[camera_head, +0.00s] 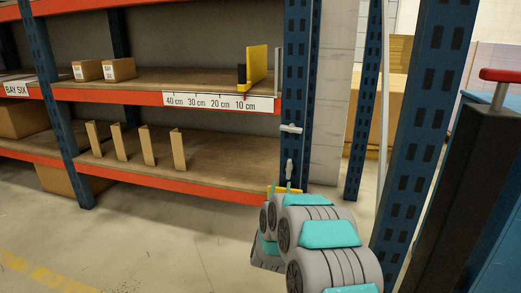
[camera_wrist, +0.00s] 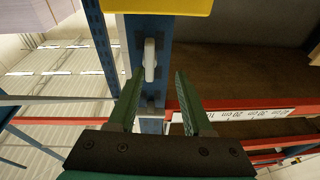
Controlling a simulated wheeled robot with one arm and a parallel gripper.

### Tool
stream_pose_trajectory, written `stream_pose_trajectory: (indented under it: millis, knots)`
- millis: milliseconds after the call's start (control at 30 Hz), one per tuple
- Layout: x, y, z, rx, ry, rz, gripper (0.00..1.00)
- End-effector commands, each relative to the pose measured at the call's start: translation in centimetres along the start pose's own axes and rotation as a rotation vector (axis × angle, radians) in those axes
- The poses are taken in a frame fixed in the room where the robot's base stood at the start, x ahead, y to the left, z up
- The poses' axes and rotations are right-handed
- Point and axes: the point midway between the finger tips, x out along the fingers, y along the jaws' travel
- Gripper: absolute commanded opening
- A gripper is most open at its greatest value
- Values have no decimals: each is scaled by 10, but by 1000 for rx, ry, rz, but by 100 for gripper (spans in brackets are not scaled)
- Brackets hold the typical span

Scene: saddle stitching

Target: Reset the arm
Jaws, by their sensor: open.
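My gripper (camera_head: 281,187) is at the right end of the shelving, in front of a blue upright (camera_head: 296,85), with my grey and teal arm below it. In the wrist view my gripper (camera_wrist: 158,75) has its two green fingers apart, with nothing between them. A white handle-like fitting (camera_wrist: 150,60) on the blue upright shows beyond the fingertips, apart from them as far as I can tell. In the head view two pale fittings show on this upright, an upper one (camera_head: 290,128) and a lower one (camera_head: 289,165).
A yellow and black stop (camera_head: 256,67) stands on the upper shelf, above a centimetre scale (camera_head: 210,101). Two small cartons (camera_head: 119,69) stand further left. Several brown dividers (camera_head: 148,147) stand on the lower shelf. A nearer blue upright (camera_head: 430,120) rises at right. Open floor (camera_head: 170,240) lies front left.

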Motion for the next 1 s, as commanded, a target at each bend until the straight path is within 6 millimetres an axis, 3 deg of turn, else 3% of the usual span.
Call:
stream_pose_trajectory:
  millis: [33,233,467,767,1000]
  knots:
    - [3,-4,-16,21,-53,-21,50]
    - [-15,-21,-36,69,-324,-128,50]
    - [-68,-28,-65,76,-625,-242,50]
    - [-180,-2,-109,15,-1018,-339,50]
    - [-295,48,-150,-72,-1339,-348,50]
